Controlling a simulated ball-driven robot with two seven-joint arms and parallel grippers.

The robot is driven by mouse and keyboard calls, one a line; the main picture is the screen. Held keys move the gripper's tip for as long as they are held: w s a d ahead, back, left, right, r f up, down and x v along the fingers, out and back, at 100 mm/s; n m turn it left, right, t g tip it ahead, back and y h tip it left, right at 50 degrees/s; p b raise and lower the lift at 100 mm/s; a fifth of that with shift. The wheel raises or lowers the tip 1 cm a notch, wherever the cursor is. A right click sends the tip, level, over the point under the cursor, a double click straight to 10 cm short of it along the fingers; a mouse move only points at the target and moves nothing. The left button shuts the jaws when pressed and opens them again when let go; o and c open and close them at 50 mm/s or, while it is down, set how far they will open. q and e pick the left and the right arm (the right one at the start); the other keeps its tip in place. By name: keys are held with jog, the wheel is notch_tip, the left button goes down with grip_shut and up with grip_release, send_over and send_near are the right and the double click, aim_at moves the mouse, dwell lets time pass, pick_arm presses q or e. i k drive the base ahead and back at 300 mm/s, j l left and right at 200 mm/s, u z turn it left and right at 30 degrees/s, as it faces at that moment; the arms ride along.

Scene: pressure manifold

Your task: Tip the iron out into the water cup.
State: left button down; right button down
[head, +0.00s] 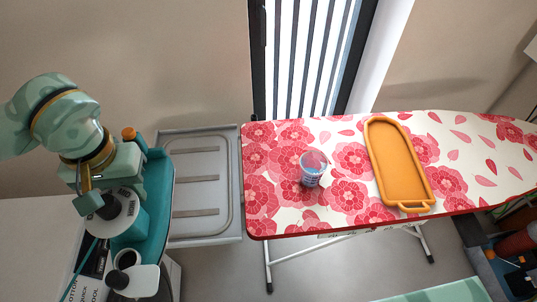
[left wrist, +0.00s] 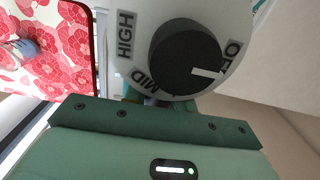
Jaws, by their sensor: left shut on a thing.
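My left gripper (head: 100,198) is shut on the iron, which has a teal body (head: 146,215), a white dial disc and an orange cap (head: 129,134). The fingertips are mostly hidden. In the left wrist view, the iron's white dial (left wrist: 208,83) fills the top middle, with a black knob and the words HIGH, MID and OFF. The water cup (head: 313,169), clear with blue water or markings, stands upright on the ironing board (head: 345,215), well to the right of the iron. It also shows at the left edge of the left wrist view (left wrist: 20,50). My right gripper is not in view.
An orange tray (head: 398,165) lies on the floral board, right of the cup. A grey rest with several strips (head: 195,185) lies between the iron and the board. A white surface (head: 30,225) is at left. A window with bars stands behind the board.

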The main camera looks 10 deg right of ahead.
aim_at(314, 164)
jog(key=i+l, duration=0.1)
jog(key=l, duration=1.45)
